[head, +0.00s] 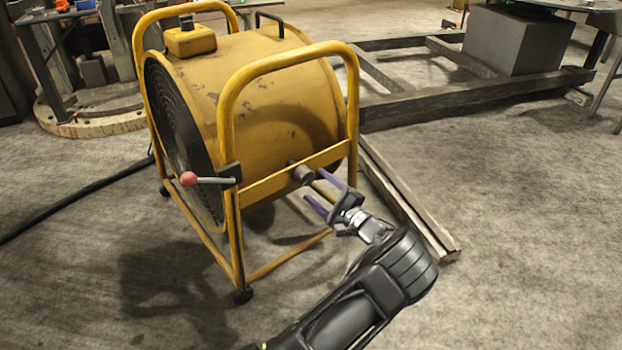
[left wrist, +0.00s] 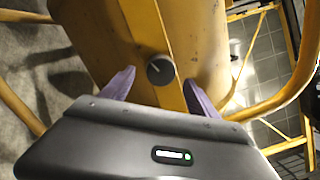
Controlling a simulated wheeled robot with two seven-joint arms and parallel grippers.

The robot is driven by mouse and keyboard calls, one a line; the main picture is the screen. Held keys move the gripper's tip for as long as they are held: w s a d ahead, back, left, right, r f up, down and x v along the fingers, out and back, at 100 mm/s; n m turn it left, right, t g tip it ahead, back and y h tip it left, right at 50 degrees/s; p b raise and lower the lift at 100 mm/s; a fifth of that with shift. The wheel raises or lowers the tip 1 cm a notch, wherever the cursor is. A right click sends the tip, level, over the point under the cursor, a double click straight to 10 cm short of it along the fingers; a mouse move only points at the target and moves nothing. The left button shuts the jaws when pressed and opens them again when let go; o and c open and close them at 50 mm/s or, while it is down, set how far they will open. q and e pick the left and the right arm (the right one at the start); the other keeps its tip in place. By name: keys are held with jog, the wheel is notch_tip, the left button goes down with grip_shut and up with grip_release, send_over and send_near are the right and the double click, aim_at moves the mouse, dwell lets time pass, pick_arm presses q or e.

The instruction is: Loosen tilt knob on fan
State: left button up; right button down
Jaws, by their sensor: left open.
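The yellow drum fan (head: 262,95) stands in its yellow tube frame on the floor. Its dark round tilt knob (head: 303,175) sits on the side bar of the frame, facing my gripper. In the left wrist view the knob (left wrist: 160,69) shows a pale line on its face and lies ahead of and between the fingertips. My left gripper (head: 318,191) is open, its two purple fingers pointing at the knob; the wrist view also shows the fingers (left wrist: 158,85) apart and empty. Contact with the knob is not visible. My right gripper is not in view.
A lever with a red ball (head: 188,179) sticks out from the frame's front upright. A black hose (head: 75,208) runs left across the floor. Timber beams (head: 405,200) lie behind the gripper, with a grey block (head: 515,40) farther back. The floor at right is clear.

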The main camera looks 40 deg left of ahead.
pick_arm(q)
jog(key=v, duration=0.3)
jog(key=shift+d+p, duration=0.2)
jog(key=shift+p, duration=0.1)
jog(key=shift+s+f, duration=0.1)
